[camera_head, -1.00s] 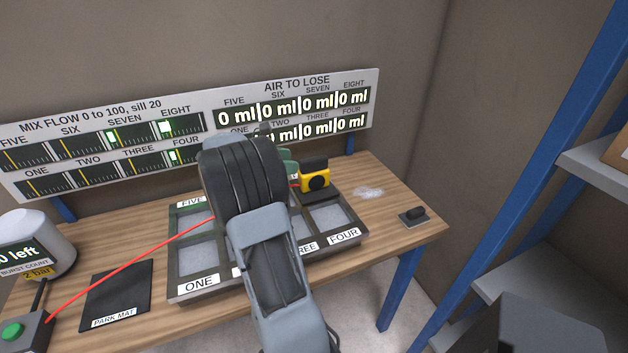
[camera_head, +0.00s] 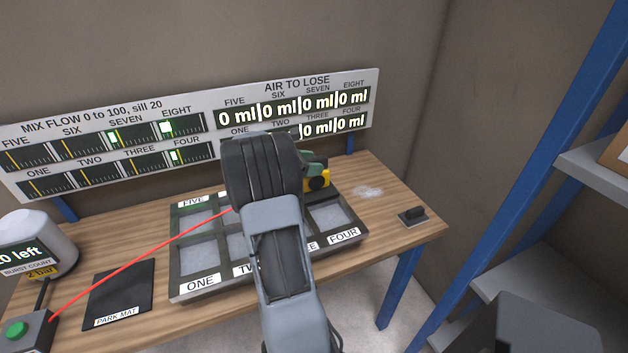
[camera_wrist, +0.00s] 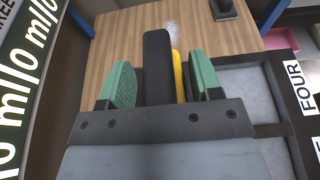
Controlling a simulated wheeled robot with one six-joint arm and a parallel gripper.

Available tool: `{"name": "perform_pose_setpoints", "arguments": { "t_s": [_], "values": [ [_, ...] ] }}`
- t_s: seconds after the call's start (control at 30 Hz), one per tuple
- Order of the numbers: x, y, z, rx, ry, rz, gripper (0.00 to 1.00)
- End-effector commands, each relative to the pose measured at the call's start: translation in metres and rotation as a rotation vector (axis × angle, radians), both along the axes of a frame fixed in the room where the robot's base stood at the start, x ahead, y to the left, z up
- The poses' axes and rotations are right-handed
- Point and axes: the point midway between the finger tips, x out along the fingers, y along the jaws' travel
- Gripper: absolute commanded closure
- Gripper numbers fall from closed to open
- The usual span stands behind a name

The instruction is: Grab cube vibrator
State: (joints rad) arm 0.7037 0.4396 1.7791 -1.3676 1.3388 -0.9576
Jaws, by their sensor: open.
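The cube vibrator (camera_head: 319,182) is a yellow and black block at the back right of the tray, partly hidden behind my gripper in the head view. In the wrist view its yellow side (camera_wrist: 179,76) and a black upper part stand between my gripper's green-padded fingers. My gripper (camera_wrist: 163,77) is open, one finger on each side of the vibrator. The right finger looks close to the yellow side; the left has a clear gap. I cannot tell whether either touches. My arm hides most of the gripper in the head view.
The black-framed tray (camera_head: 216,291) has several numbered cells. A park mat (camera_head: 119,291) lies left of it, near a white device (camera_head: 40,237) and a green-button box (camera_head: 18,333). A small black switch (camera_head: 412,215) sits at the right. Display panels (camera_head: 290,108) stand behind; blue-post shelving is at right.

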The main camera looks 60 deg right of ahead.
Motion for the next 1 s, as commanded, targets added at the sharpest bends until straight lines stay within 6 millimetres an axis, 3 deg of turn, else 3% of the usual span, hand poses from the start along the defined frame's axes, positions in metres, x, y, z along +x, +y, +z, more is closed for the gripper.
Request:
{"name": "perform_pose_setpoints", "arguments": {
  "t_s": [0.07,0.67,1.0],
  "values": [
    [0.0001,0.0002,0.0001,0.0,0.0,0.0,0.42],
    [0.0002,0.0002,0.0004,-0.001,-0.001,0.0,1.0],
    [0.0001,0.0003,0.0004,0.0,-0.001,-0.001,1.0]
  ]
}}
